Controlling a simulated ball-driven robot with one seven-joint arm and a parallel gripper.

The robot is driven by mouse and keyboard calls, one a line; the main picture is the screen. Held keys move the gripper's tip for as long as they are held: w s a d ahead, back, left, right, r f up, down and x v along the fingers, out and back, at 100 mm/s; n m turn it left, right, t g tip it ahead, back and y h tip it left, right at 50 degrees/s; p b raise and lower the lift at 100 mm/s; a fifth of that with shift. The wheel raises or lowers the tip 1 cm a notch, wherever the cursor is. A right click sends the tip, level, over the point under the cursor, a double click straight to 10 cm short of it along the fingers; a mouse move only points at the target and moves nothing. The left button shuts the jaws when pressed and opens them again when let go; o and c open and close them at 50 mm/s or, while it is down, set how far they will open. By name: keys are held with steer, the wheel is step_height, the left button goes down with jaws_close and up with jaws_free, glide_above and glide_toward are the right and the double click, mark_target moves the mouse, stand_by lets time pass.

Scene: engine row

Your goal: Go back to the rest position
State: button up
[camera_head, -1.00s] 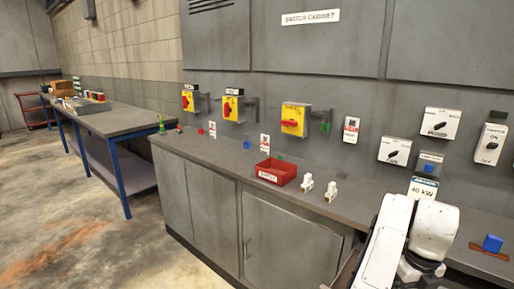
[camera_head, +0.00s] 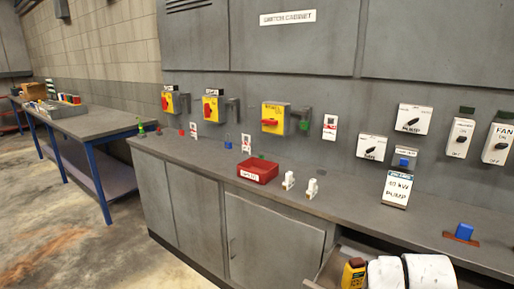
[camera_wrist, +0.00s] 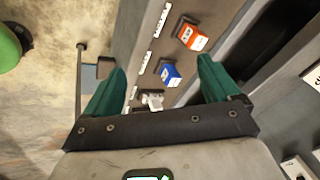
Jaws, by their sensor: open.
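My gripper (camera_wrist: 160,66) shows in the wrist view with its two dark green fingers spread apart. Nothing is held between them. Beyond the fingers, a narrow grey strip with white labels carries an orange block (camera_wrist: 192,38), a blue block (camera_wrist: 170,73) and a small white piece (camera_wrist: 152,100). They are apart from the fingers, but the distance is unclear. In the head view my white arm links sit at the bottom right edge, and the gripper itself is out of that picture.
A yellow-and-black device (camera_head: 353,273) is beside my arm, near what looks like an open drawer. A workbench (camera_head: 95,123) stands left; the floor before it is clear.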

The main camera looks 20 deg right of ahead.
steer(key=s+a+f+n+t+y, duration=0.1)
steer(key=s+a+f+n, duration=0.1)
steer(key=s+a+n, duration=0.35)
steer(key=s+a+f+n+t+y, duration=0.1)
steer(key=s+a+f+n+y, duration=0.15)
steer(key=a+n, duration=0.6)
steer(key=s+a+f+n+t+y, duration=0.1)
steer(key=s+a+f+n, duration=0.25)
steer(key=a+n, duration=0.35)
steer(key=s+d+f+g, duration=0.3)
steer(key=s+f+g, duration=0.1)
steer(key=s, duration=0.6)
steer(key=shift+d+f, duration=0.15)
steer(key=shift+f, duration=0.3)
